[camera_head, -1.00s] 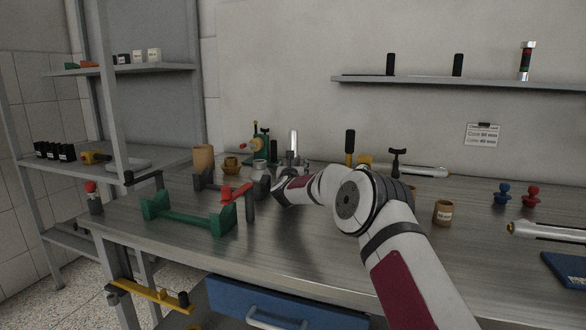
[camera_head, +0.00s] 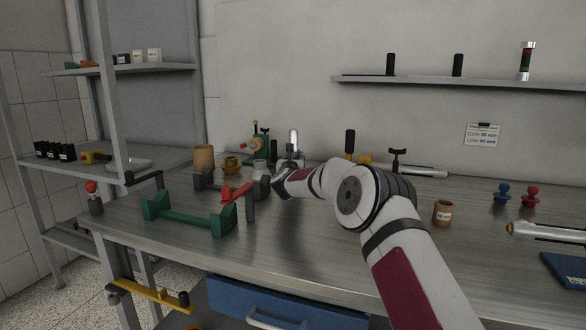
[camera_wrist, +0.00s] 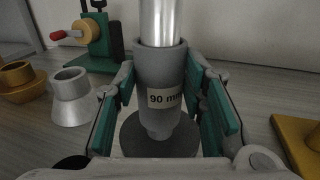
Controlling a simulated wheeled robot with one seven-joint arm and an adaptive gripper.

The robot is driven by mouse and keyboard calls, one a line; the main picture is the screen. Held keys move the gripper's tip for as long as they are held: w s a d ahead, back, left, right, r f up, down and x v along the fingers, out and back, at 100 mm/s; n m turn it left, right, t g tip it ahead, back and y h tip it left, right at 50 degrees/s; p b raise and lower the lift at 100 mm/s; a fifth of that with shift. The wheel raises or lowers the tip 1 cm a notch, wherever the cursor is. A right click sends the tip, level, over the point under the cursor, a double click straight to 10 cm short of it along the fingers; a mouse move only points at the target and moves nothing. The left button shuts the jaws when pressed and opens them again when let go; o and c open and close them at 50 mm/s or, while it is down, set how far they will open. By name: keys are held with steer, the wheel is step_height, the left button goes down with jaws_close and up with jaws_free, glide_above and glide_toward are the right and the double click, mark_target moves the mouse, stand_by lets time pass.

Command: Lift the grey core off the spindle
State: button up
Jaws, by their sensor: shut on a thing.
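The grey core (camera_wrist: 158,76) carries a "90 mm" label and stands upright around the silver spindle (camera_wrist: 161,22), whose bare top rises out of it in the wrist view. The spindle's top also shows in the head view (camera_head: 294,138). My gripper (camera_wrist: 166,100) is shut on the core, with a green pad on each side. The core's lower end is over the dark round base (camera_wrist: 132,138); I cannot tell how large any gap is. In the head view my gripper (camera_head: 287,164) mostly hides the core.
A silver flanged piece (camera_wrist: 70,96) and a brass one (camera_wrist: 20,80) stand left of the spindle. A green stand with a red-handled crank (camera_wrist: 95,40) is behind them. A yellow piece (camera_wrist: 300,135) lies at right. A green-ended rack (camera_head: 188,216) stands nearer on the bench.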

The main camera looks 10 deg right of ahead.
mark_target(293, 139)
steer(key=shift+r+p, duration=0.7)
steer(key=shift+r, duration=1.7)
steer(key=shift+r, duration=0.1)
steer(key=shift+r+p, duration=0.55)
steer(key=shift+r, duration=0.6)
steer(key=shift+r+p, duration=1.2)
steer(key=shift+r, duration=1.05)
step_height(293, 139, up, 7)
steer(key=p, duration=0.4)
steer(key=shift+p, duration=0.3)
